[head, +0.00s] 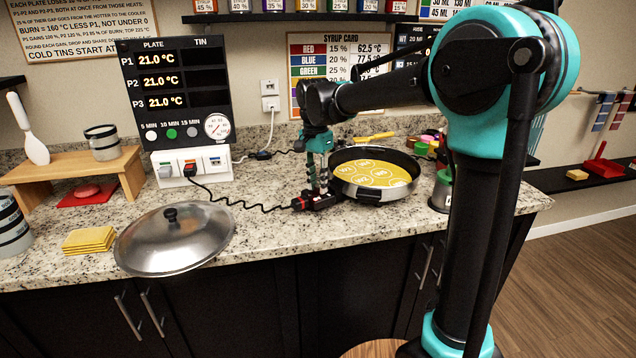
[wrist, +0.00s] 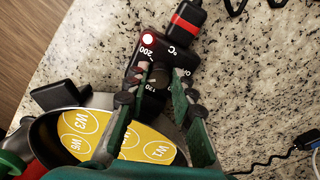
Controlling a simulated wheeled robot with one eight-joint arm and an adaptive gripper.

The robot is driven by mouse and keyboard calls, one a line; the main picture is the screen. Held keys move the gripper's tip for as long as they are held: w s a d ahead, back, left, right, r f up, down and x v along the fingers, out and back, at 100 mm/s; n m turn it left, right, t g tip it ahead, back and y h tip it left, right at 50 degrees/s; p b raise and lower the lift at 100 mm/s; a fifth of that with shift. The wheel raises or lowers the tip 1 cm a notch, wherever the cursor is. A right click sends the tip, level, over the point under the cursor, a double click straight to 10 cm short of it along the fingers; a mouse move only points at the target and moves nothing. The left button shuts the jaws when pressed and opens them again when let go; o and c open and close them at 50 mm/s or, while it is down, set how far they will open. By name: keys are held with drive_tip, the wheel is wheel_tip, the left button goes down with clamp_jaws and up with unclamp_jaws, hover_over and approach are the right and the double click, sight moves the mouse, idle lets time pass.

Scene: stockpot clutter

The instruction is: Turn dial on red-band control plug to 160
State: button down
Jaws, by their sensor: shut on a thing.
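My gripper (head: 321,188) points down over the plug. In the wrist view its fingers (wrist: 158,90) are on either side of the round dial (wrist: 158,76), shut on it. The fingers and dial hide part of the scale, so I cannot read the setting.
A yellow disc with W labels fills the pan. A black cord (head: 240,204) runs left to a wall panel (head: 178,95) reading 21.0 °C on its plate rows. A metal lid (head: 175,240) and yellow cloths (head: 89,240) lie to the left. Counter between lid and plug is mostly clear.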

sight(316, 185)
drive_tip(key=shift+m, duration=0.4)
drive_tip(key=c, duration=1.3)
unclamp_jaws()
drive_tip(key=shift+o, duration=0.2)
wheel_tip(316, 185, up, 12)
drive_tip(key=shift+w+a, duration=0.25)
